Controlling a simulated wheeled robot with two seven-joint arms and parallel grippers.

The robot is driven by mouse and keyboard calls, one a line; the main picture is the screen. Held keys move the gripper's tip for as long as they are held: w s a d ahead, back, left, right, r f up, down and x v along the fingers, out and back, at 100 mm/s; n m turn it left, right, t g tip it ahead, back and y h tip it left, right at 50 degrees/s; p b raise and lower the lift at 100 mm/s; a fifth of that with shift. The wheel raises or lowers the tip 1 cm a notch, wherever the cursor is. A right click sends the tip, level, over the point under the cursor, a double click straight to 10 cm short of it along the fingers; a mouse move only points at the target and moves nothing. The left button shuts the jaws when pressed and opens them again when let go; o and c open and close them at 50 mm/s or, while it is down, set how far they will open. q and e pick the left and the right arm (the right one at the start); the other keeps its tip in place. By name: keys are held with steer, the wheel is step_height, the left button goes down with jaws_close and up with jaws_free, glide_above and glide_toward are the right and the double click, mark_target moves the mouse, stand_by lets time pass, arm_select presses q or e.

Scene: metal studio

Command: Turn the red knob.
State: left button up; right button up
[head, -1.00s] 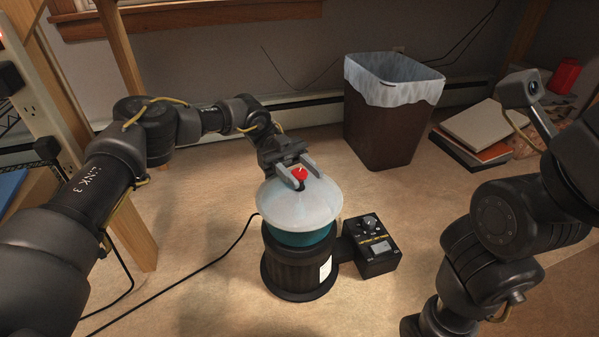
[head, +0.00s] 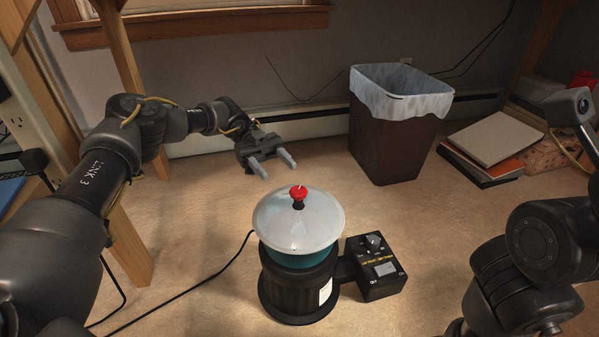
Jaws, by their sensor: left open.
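The red knob (head: 298,192) sits on top of a pale, domed lid (head: 277,222). The lid rests on a teal vessel (head: 300,259) standing in a black ribbed base (head: 292,292). My left gripper (head: 277,167) is open and empty, above and behind the knob, apart from it, with both fingers pointing toward the front right. My right arm shows at the right edge, but its gripper is out of view.
A black control box (head: 374,267) is joined to the base's right side. A black cable (head: 195,284) runs left across the floor. A lined brown bin (head: 390,140) and stacked books (head: 492,142) stand behind on the right. Wooden posts (head: 132,235) rise at the left.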

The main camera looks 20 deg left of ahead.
arm_select(q)
steer(key=shift+w+a, duration=0.3)
steer(key=shift+a, duration=0.05)
steer(key=shift+d, duration=0.1)
